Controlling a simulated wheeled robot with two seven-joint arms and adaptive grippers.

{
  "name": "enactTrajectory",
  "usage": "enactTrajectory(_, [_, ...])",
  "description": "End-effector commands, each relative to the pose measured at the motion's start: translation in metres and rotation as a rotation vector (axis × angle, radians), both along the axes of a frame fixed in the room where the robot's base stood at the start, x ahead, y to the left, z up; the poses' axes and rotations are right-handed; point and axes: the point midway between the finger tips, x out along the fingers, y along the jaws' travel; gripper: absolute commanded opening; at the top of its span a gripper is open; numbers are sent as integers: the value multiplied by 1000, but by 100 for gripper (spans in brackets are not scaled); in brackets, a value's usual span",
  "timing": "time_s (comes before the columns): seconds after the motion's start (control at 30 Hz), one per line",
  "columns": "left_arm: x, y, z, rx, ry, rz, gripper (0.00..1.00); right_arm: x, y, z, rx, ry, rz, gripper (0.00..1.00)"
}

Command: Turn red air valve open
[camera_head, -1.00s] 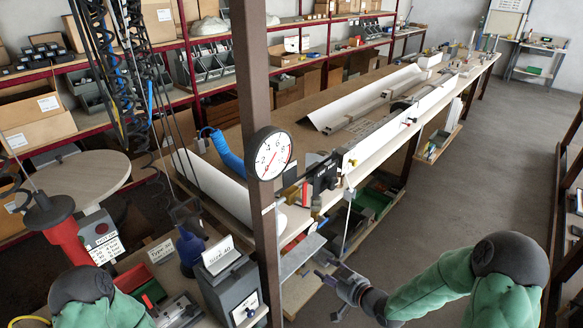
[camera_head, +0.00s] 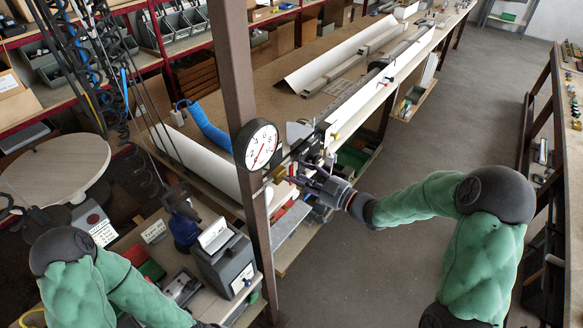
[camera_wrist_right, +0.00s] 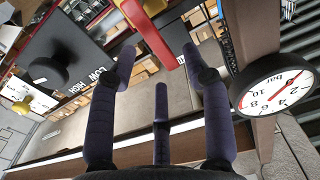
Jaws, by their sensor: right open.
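The red valve handle (camera_wrist_right: 160,46) shows at the top of the right wrist view as a slanted red lever beside a dark metal post. My right gripper (camera_wrist_right: 160,65) is open, with its dark fingers spread around the lower end of the handle. Whether any finger touches it cannot be told. In the head view my right gripper (camera_head: 303,176) is at the workbench edge, just right of the pressure gauge, and hides much of the valve area. My left arm is at the lower left of the head view. Its gripper is not seen.
A round white gauge (camera_head: 258,145) with a red needle is fixed to the brown post (camera_head: 236,80), close to my right gripper. A dark box (camera_wrist_right: 80,50) marked LOW and HIGH is near the fingers. Grey floor (camera_head: 420,130) lies open right of the bench.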

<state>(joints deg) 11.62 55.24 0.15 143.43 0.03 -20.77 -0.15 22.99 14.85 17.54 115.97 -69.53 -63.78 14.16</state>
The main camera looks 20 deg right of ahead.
Motion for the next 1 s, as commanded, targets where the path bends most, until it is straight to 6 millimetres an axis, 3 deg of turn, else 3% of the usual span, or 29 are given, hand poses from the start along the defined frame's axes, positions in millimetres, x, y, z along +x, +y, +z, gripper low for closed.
enactTrajectory(0.3, [0,0,6,0,-1,0,40,32,25,1,1,-1,0,49])
enactTrajectory(0.67, [0,0,6,0,-1,0,40,36,28,0,0,0,-2,49])
enactTrajectory(0.7, [0,0,6,0,-1,0,40,36,28,0,0,0,-2,46])
enactTrajectory(0.87, [0,0,6,0,-1,0,40,36,27,0,0,0,-2,1])
enactTrajectory(1.0, [0,0,6,0,-1,0,40,36,28,0,0,0,-1,0])
